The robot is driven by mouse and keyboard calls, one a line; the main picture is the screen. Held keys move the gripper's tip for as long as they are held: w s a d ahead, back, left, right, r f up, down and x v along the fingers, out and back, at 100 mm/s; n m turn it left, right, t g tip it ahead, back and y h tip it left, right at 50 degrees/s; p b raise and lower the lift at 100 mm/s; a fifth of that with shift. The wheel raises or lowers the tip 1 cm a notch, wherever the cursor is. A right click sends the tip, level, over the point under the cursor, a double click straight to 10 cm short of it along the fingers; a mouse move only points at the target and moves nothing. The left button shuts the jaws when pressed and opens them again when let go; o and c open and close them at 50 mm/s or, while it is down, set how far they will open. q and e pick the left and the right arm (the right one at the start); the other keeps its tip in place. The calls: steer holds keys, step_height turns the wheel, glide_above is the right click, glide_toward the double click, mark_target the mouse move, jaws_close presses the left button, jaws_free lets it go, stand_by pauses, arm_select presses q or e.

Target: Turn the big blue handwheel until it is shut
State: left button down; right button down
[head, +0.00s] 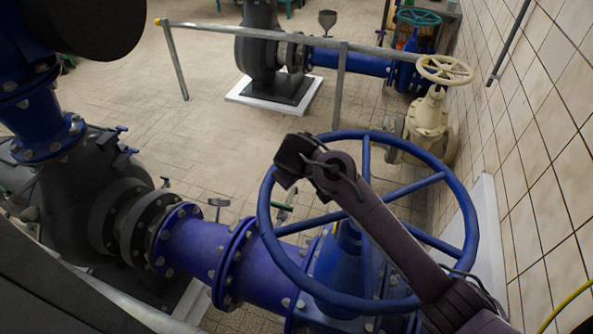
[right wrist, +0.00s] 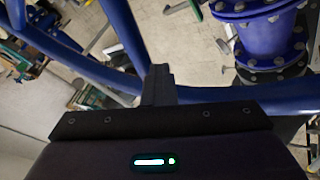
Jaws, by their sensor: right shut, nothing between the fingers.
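The big blue handwheel (head: 262,235) lies in the lower middle of the head view, on top of a blue valve (head: 340,270) in the blue pipe. My right arm comes in from the lower right and crosses over the wheel. My right gripper (head: 287,172) is at the wheel's far-left rim, shut with nothing between its fingers. In the right wrist view the shut fingers (right wrist: 158,80) overlap the line of the blue rim (right wrist: 225,94); I cannot tell whether they touch it. My left gripper is not in view.
A tiled wall (head: 545,150) stands close on the right. A smaller cream handwheel (head: 444,69) on a cream valve stands beyond the blue one. A grey railing (head: 250,35) crosses the back. A dark pump (head: 75,180) is at left. The floor (head: 200,120) behind is mostly clear.

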steer(key=shift+w+d+m+h+b, duration=0.15)
steer(key=shift+w+d+m+h, duration=0.1)
steer(key=shift+w+d+m, duration=0.25)
steer(key=shift+w+d+m+h+b, duration=0.15)
steer(key=shift+w+m+h, duration=0.15)
steer(key=shift+w, duration=0.35)
steer(key=w+d+m+g+h+b, duration=0.1)
steer(key=w+d+m+h, duration=0.2)
steer(key=w+d+m, duration=0.2)
steer(key=shift+w+d, duration=0.9)
steer(key=shift+d, duration=0.6)
steer(key=shift+r, duration=0.1)
